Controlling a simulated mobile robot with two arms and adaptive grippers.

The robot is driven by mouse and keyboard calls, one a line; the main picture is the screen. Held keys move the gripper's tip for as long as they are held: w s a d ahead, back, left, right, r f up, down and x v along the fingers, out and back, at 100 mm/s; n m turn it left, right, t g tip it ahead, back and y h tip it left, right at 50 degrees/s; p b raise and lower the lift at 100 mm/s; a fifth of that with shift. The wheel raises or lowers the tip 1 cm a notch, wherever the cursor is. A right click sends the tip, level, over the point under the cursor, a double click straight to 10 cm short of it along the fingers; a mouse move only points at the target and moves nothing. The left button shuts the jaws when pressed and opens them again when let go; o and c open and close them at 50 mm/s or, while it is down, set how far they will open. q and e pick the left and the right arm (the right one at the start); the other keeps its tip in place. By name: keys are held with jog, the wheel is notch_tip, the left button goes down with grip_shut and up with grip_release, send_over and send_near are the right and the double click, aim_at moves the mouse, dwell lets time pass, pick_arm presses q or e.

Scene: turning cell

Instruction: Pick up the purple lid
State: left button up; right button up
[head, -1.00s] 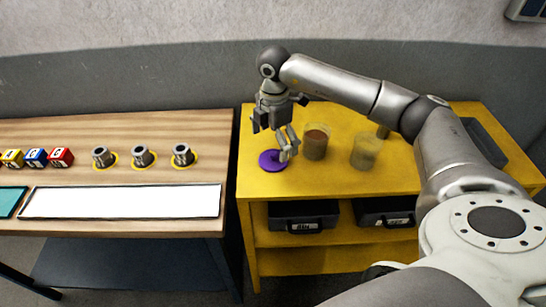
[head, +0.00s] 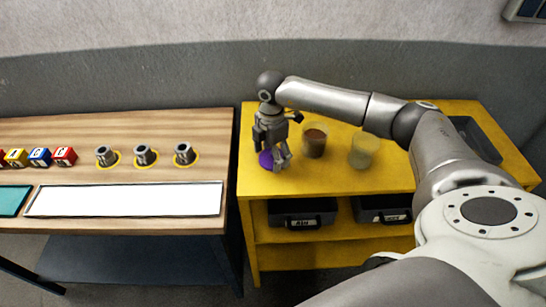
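The purple lid (head: 264,160) lies on the yellow bench top near its left edge in the head view, largely hidden behind my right gripper. My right gripper (head: 276,162) points down right at the lid, with its fingertips low over or beside it. I cannot tell whether the fingers touch the lid or how far apart they are. My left gripper is out of view.
A jar with brown contents (head: 314,142) stands close to the right of my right gripper. A paler yellowish jar (head: 363,150) stands further right. The wooden table (head: 120,130) to the left holds metal parts and coloured blocks. A gap separates the two surfaces.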

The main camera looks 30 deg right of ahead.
jog(key=shift+s, duration=0.2)
jog(key=c, duration=0.4)
jog(key=shift+c, duration=0.2)
jog(key=shift+a, duration=0.1)
